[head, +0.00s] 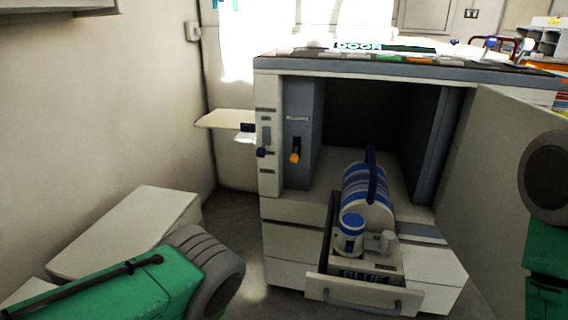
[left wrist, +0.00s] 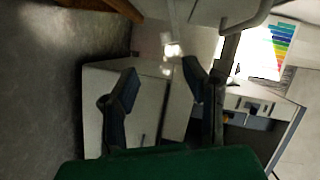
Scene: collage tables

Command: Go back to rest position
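My left gripper (left wrist: 160,82) shows in the left wrist view. Its two dark fingers stand apart with nothing between them. Beyond the fingers are a pale cabinet and the floor. In the head view my green left arm (head: 130,284) enters at the lower left, and its gripper is not visible there. My right arm (head: 547,245) shows at the right edge, in front of the open door. The right gripper is in neither view.
A cabinet (head: 283,245) stands ahead with its door (head: 495,170) open to the right. Its drawer (head: 350,292), labelled BLUE, is pulled out and holds a blue-striped object (head: 368,200) and a blue-lidded jar (head: 350,240). A pale box (head: 125,230) stands at left.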

